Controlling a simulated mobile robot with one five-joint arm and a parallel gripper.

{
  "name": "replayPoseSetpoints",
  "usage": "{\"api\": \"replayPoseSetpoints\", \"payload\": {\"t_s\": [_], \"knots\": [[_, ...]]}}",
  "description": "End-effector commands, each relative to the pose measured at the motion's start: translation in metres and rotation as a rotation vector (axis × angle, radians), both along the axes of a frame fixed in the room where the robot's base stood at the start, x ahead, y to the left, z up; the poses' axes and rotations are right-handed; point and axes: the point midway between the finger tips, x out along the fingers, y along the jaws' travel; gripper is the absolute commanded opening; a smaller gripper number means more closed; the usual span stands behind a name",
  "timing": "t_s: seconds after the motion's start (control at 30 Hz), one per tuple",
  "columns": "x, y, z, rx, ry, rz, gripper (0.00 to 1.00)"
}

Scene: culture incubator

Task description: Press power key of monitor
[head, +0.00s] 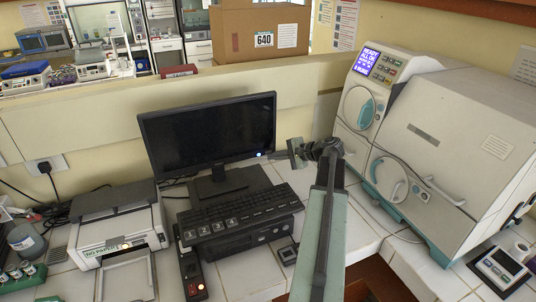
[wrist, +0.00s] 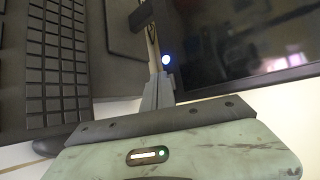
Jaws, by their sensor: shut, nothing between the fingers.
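The black monitor (head: 205,130) stands upright on the tiled bench with a dark screen. Its power key (head: 259,154) glows at the lower right corner of the bezel; it also shows as a bright blue-white spot in the wrist view (wrist: 166,60). My gripper (head: 275,155) reaches in from the right, with its fingers shut and empty. In the wrist view the grey fingers (wrist: 157,80) point up beside the lit key, their tips very close to it. I cannot tell whether they touch it.
A black keyboard (head: 240,208) lies on a dark box in front of the monitor. A printer (head: 117,225) stands at left. A white incubator (head: 460,140) fills the right side. A cardboard box (head: 262,33) sits behind the low wall.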

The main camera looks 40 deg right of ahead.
Motion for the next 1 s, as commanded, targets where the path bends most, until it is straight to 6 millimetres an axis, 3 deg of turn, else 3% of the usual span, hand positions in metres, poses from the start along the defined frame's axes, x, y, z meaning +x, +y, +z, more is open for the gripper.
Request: {"api": "replayPoseSetpoints", "payload": {"t_s": [0.67, 1.0], "knots": [[0.005, -0.002, 0.000, 0.000, 0.000, 0.000, 0.00], [-0.008, 0.003, 0.000, 0.000, 0.000, -0.001, 0.00]]}}
